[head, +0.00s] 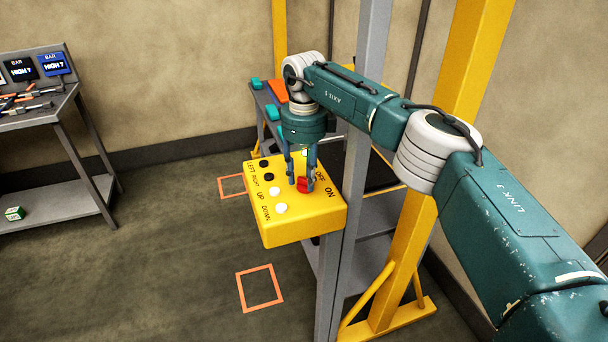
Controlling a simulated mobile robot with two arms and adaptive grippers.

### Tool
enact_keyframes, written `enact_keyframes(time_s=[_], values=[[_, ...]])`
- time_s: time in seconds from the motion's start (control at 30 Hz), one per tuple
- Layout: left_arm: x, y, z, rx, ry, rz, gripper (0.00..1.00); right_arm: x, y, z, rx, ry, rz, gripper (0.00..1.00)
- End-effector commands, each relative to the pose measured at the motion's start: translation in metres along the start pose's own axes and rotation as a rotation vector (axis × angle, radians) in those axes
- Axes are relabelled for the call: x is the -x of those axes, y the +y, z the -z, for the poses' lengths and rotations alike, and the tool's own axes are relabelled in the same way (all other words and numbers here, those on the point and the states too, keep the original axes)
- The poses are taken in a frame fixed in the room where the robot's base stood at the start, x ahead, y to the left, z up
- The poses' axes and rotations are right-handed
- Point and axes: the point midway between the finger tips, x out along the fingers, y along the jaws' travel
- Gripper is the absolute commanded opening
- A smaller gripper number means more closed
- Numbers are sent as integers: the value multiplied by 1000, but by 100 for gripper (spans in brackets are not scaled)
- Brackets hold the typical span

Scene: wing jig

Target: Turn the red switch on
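The red switch (303,185) is a small red piece on top of a yellow control box (292,231), between the words OFF and ON. My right gripper (302,184) points down over the box from above. Its two fingers are apart, with the tips low around the red switch, and the right finger overlaps it in the picture. I cannot tell whether either finger touches the switch. The fingers partly hide it, so its exact position is unclear. My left gripper is not in view.
The box has black buttons (268,177) and white buttons (281,208) labelled LEFT, RIGHT, UP and DOWN. A grey post (334,275) and a yellow post (413,240) stand beside it. A grey workbench (38,118) with tools is at the left. Orange squares (260,288) mark the floor.

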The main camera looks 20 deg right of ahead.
Motion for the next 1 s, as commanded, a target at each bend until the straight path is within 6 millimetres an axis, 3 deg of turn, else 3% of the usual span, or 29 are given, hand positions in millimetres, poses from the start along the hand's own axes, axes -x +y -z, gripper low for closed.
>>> enact_keyframes(time_s=[0.23,0.7,1.0], values=[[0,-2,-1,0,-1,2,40,10,0,0,0,2,-1,35],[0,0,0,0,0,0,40,101,1,-1,0,0,1,35],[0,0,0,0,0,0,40,120,0,-1,0,1,-1,35]])
